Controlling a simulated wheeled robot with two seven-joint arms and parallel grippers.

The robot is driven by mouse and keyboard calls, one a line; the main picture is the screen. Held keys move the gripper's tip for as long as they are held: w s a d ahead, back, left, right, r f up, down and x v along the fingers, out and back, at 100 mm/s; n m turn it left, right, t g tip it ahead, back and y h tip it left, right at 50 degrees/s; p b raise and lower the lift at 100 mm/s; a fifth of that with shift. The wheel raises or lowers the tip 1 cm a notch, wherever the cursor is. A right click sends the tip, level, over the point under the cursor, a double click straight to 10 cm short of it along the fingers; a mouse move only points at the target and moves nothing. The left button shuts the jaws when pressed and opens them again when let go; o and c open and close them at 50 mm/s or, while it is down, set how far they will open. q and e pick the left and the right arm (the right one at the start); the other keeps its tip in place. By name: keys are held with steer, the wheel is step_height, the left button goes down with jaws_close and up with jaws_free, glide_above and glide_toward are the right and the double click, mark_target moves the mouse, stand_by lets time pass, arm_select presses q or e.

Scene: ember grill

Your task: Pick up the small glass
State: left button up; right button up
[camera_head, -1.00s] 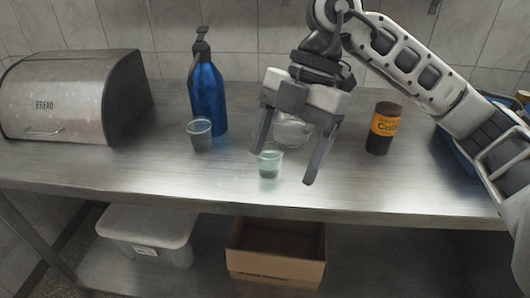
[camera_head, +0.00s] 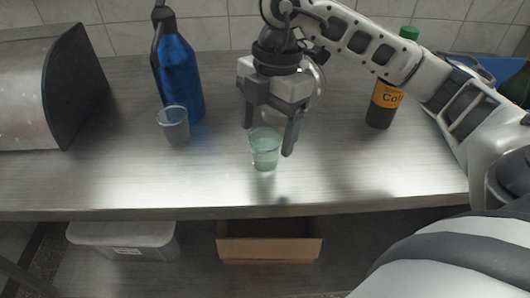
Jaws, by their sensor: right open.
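A small greenish glass (camera_head: 265,155) stands upright on the metal table, right under my right gripper. My right gripper (camera_head: 268,142) is open, its fingers pointing down, one on each side of the glass's upper part as seen here. I cannot tell how far the fingertips are from the glass in depth. A second, greyish glass (camera_head: 174,127) stands to the left, in front of a blue bottle. My left gripper does not show.
A blue bottle (camera_head: 181,75) and a bread box (camera_head: 40,90) stand at the left. A dark bottle with an orange label (camera_head: 383,102) stands to the right. The table's front strip (camera_head: 120,190) is clear. A cardboard box (camera_head: 268,248) and a grey bin (camera_head: 120,240) sit below.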

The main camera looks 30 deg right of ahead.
mark_target(264, 151)
steer(key=shift+a+f, duration=0.2)
steer(key=shift+f, duration=1.2)
steer(key=shift+a+f, duration=0.15)
steer(key=shift+f, duration=1.2)
steer(key=c, duration=1.2)
